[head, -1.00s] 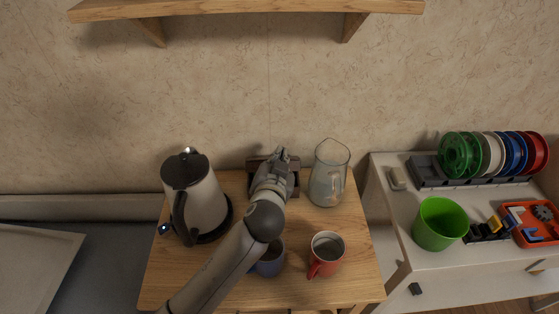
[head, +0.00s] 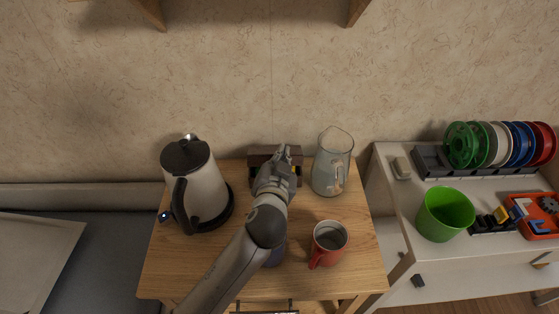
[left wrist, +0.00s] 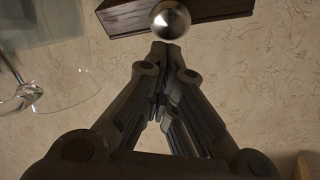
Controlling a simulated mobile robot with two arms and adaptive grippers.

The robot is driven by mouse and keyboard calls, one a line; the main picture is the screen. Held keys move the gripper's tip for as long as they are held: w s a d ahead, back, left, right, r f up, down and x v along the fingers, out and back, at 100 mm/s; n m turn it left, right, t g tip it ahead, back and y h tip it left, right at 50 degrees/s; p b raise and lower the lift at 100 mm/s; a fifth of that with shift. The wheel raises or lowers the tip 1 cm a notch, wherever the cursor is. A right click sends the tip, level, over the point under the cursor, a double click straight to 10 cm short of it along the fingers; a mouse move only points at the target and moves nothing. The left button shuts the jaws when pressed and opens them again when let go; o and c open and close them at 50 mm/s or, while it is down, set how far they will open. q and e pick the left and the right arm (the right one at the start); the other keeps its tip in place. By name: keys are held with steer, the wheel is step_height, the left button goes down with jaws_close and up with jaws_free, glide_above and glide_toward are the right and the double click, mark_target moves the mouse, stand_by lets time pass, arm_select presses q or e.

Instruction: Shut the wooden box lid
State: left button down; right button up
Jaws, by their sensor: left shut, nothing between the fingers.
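The dark brown wooden box (head: 260,154) stands at the back of the small table, near the wall. My left gripper (head: 284,150) is in front of it and covers much of it, so the lid's angle is hard to tell. In the left wrist view, a dark wooden part of the box (left wrist: 215,10) with a shiny round metal knob (left wrist: 171,20) lies just beyond my fingertips (left wrist: 167,46). The fingers are shut with nothing between them. I cannot tell whether they touch the wood. My right gripper is not in view.
A kettle (head: 205,190) stands left of the box and a glass jug (head: 331,170) close on its right. A red mug (head: 329,243) and a mostly hidden blue mug (head: 277,256) stand nearer. A white cabinet (head: 395,240) with a green cup (head: 445,213) is at right.

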arm_select(q)
steer(key=shift+s+a+f, duration=0.1)
steer(key=shift+s+f, duration=0.05)
steer(key=shift+f, duration=0.2)
steer(key=f+v, duration=0.2)
steer(key=v, duration=1)
steer(key=shift+s, duration=0.65)
